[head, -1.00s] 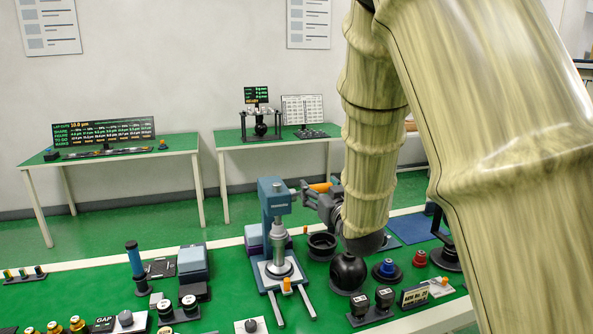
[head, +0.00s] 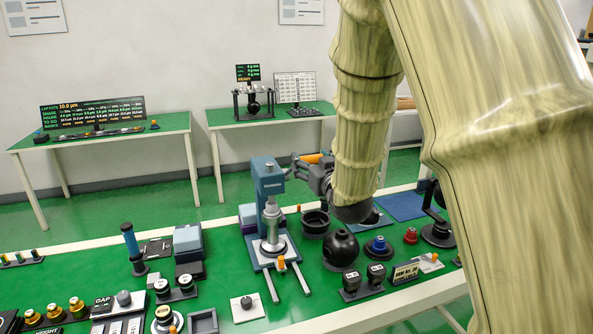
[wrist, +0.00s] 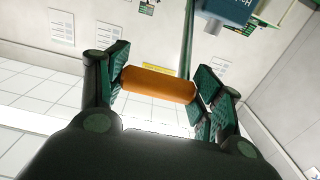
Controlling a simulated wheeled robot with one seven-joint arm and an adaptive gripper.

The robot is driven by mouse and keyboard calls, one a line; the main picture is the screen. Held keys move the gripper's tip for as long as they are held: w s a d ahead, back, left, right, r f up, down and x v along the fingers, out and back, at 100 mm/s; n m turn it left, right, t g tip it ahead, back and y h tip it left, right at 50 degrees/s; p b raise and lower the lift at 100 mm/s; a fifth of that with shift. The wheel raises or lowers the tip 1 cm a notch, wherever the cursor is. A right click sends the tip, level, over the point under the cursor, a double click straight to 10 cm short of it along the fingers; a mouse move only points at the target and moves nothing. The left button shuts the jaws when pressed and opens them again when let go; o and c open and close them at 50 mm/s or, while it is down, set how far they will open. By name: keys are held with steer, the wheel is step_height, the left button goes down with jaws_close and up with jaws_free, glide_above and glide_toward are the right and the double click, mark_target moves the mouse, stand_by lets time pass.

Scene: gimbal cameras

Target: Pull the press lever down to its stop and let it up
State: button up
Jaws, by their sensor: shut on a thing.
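The blue press (head: 268,178) stands upright on the green bench, its silver ram (head: 271,218) above a round grey plate. The press lever's orange handle (head: 311,158) sticks out to the right of the press head, at about the head's height. My gripper (head: 318,170) is at this handle. In the wrist view, the orange handle (wrist: 158,84) lies crosswise between my two fingers (wrist: 160,86), and my gripper is shut on it. The lever's inner end is partly hidden in the head view. I cannot tell whether the ram touches anything below.
A black ball (head: 340,248), a dark round bowl (head: 315,223) and a blue-topped knob (head: 378,246) stand right of the press, below my arm. A blue-handled tool (head: 131,243) and stacked boxes (head: 188,243) stand to its left. Two side tables stand behind.

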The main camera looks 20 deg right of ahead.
steer(key=shift+w+r, duration=0.2)
steer(key=shift+r, duration=0.15)
steer(key=shift+w+r+p, duration=0.65)
steer(key=shift+w+r, duration=0.25)
steer(key=shift+r, duration=0.2)
steer(key=shift+w+r+p, duration=0.55)
steer(key=shift+w+r, duration=0.35)
steer(key=shift+w, duration=0.15)
steer(key=shift+w+r+p, duration=0.45)
steer(key=shift+w+r, duration=0.35)
steer(key=shift+w, duration=0.35)
